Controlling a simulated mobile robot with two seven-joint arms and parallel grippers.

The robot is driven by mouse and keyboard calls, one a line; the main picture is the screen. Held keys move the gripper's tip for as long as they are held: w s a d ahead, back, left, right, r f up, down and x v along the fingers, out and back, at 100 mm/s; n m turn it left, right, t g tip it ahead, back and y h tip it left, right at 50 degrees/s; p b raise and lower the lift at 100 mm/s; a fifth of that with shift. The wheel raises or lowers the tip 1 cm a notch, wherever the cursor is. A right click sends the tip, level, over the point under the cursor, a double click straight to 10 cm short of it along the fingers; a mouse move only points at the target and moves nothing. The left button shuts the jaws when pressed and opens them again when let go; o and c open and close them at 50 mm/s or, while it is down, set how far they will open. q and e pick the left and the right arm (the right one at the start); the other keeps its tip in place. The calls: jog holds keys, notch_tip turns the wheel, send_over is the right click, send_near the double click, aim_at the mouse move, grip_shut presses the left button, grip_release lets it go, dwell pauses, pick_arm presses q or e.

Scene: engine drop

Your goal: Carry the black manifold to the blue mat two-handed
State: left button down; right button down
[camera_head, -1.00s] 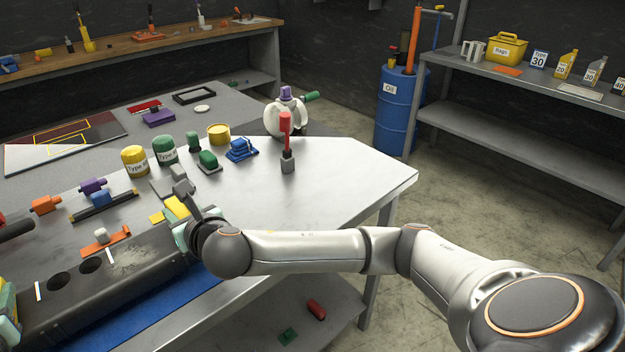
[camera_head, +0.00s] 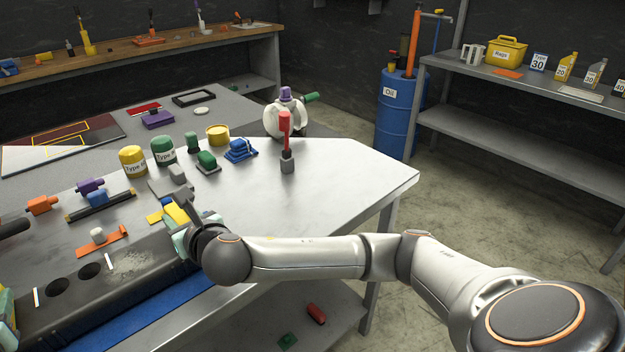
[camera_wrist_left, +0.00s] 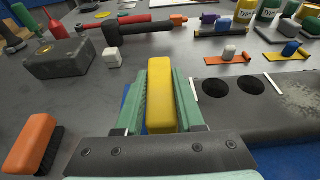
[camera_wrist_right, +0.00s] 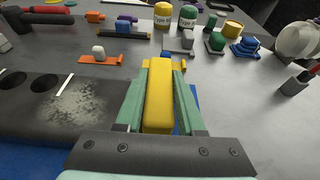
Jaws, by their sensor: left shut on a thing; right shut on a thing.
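The black manifold (camera_head: 118,288) is a long dark block with round holes, white stripes and a pale scuffed patch, at the lower left of the head view. The blue mat (camera_head: 150,311) shows along its near side; whether the manifold touches it I cannot tell. My right gripper (camera_wrist_right: 160,72) is shut on the yellow grip (camera_wrist_right: 158,100) at the manifold's right end. My left gripper (camera_wrist_left: 159,72) is shut on the yellow grip (camera_wrist_left: 160,105) at its left end. In the head view the left gripper is mostly cut off at the left edge.
An orange bracket (camera_head: 103,242) lies just behind the manifold. Behind are a yellow can (camera_head: 132,161), a green can (camera_head: 164,151) and a red-handled tool (camera_head: 285,130). An orange-and-black brush (camera_wrist_left: 32,142) lies left of the left gripper. The table's right part is clear.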

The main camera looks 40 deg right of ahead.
pick_arm(q)
jog(key=shift+r, duration=0.15)
pick_arm(e)
jog(key=shift+r, duration=0.15)
pick_arm(q)
jog(key=shift+c, duration=2.2)
grip_release()
jog(key=shift+f, duration=0.2)
jog(key=shift+s+f, duration=0.1)
jog(key=shift+f, duration=0.2)
pick_arm(e)
jog(key=c, duration=0.9)
grip_release()
jog(key=shift+s+f, duration=0.1)
jog(key=shift+f, duration=0.35)
pick_arm(q)
jog(key=shift+r, duration=0.2)
pick_arm(e)
jog(key=o, duration=0.5)
jog(key=shift+r, duration=0.15)
jog(key=shift+c, duration=0.2)
pick_arm(q)
jog(key=shift+o, duration=0.2)
jog(key=shift+r, duration=0.1)
pick_arm(e)
jog(key=shift+o, duration=0.2)
jog(key=shift+r, duration=0.1)
pick_arm(q)
jog(key=v, duration=1)
